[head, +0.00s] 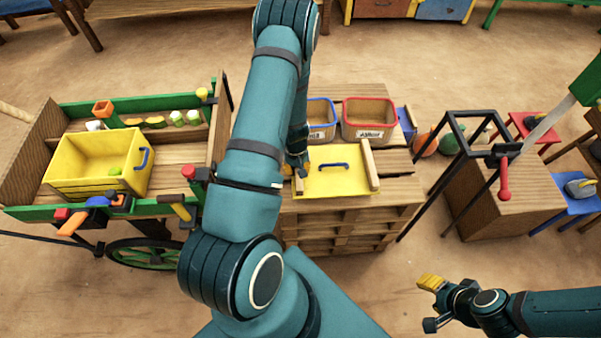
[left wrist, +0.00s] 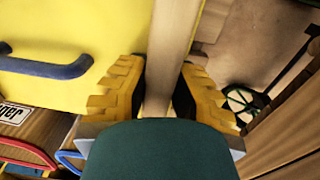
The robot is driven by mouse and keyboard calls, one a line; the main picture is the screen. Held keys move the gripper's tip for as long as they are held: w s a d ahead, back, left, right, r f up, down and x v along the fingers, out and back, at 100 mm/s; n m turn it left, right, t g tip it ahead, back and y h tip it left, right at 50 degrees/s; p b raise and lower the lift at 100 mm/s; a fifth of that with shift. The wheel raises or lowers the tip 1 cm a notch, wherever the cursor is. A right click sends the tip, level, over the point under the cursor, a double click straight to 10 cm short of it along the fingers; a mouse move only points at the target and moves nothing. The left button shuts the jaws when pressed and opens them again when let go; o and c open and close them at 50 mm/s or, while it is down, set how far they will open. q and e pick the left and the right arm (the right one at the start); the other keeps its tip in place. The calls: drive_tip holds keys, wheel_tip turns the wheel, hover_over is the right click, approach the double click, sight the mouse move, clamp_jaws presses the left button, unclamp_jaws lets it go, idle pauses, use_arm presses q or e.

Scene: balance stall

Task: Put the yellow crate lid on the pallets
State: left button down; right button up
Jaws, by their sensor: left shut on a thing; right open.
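The yellow crate lid (head: 340,182) is a flat panel with a blue handle and a wooden batten at each side. It lies level over the near part of the pallets (head: 340,228); I cannot tell whether it touches them. My left gripper (head: 298,172) is at its left edge, partly hidden by my arm. In the left wrist view its yellow fingers (left wrist: 155,90) are shut on the lid's wooden batten (left wrist: 172,50), with the yellow panel (left wrist: 60,25) beside it. My right gripper (head: 430,300) is open and empty over the floor at lower right.
A blue-rimmed bin (head: 320,125) and a red-rimmed bin (head: 368,122) stand just behind the lid. A wooden cart (head: 125,207) at left carries an open yellow crate (head: 72,190). A black frame (head: 455,150) stands right of the pallets. The front floor is clear.

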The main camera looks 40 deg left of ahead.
use_arm(q)
drive_tip(key=shift+f+b, duration=0.45)
drive_tip(key=shift+f, duration=1.5)
drive_tip(key=c, duration=1)
unclamp_jaws()
drive_tip(key=shift+o, duration=0.2)
drive_tip(key=r+p, duration=0.1)
drive_tip(key=r, duration=0.5)
drive_tip(key=r+p, duration=0.2)
drive_tip(key=r, duration=0.4)
drive_tip(key=shift+s+a, duration=0.1)
drive_tip(key=shift+s, duration=0.1)
drive_tip(key=s+d+r+m+h, duration=0.1)
drive_tip(key=d+m, duration=0.3)
drive_tip(key=d, duration=1.1)
drive_tip(key=s+d+r+m+t+h, duration=0.1)
drive_tip(key=s+d+m, duration=0.3)
drive_tip(key=d, duration=1.2)
drive_tip(key=shift+s+d+r+h, duration=0.15)
drive_tip(key=shift+s+d+h, duration=0.15)
drive_tip(key=shift+h, duration=0.6)
